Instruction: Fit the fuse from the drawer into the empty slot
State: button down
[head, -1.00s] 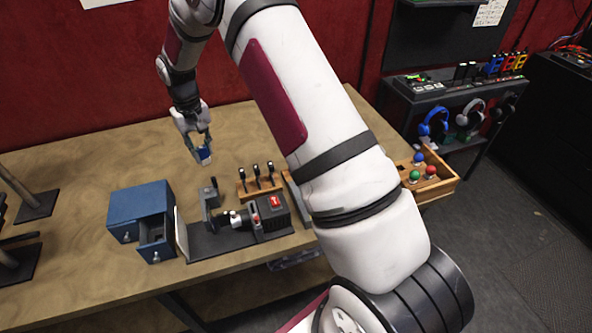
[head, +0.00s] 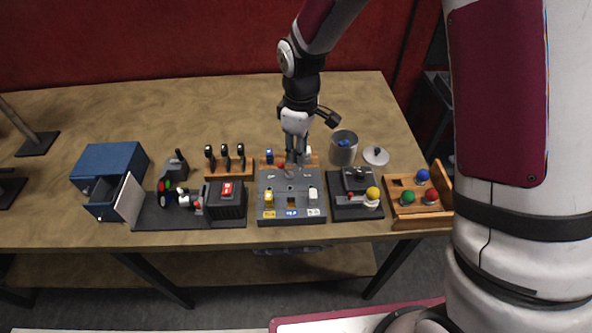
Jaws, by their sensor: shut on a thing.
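My gripper (head: 295,160) points down over the back of the grey fuse panel (head: 263,216). Its fingers are shut, but the thing between them is too small and hidden to make out; a blue piece was in them in the earlier head view. In the panel, a yellow fuse (head: 269,195) stands at left and a white fuse (head: 313,193) at right. The empty slot (head: 291,203) lies between them, above a blue label (head: 291,212). The drawer (head: 103,210) of the blue cabinet (head: 108,160) is open at the far left.
Behind the panel is a wooden strip with a blue piece (head: 269,155) and a white piece (head: 308,153). A metal canister (head: 343,149) stands right of my gripper. Left is a black lever device (head: 226,200); right is a joystick box (head: 355,207). The back of the table is clear.

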jog(key=shift+s+a+f+n+b, duration=0.45)
jog(key=shift+s+f+n+b, duration=0.1)
jog(key=shift+s+f+n, duration=0.4)
jog(key=shift+s+a+f+n+b, duration=0.55)
jog(key=shift+s+f+n, duration=0.3)
jog(key=shift+s, duration=0.25)
jog(key=shift+s+a+f+n+b, duration=0.4)
jog(key=shift+s+f+n+b, duration=0.2)
jog(key=shift+s+f+n, duration=0.3)
jog(key=shift+s, duration=0.15)
jog(key=shift+d+f+b, duration=0.1)
jog(key=shift+f+b, duration=0.4)
jog(key=shift+f, duration=1.1)
dwell(1.1)
jog(key=c, duration=1.1)
grip_release()
jog(key=shift+r, duration=0.15)
notch_tip(320, 180, up, 7)
jog(key=p, duration=0.4)
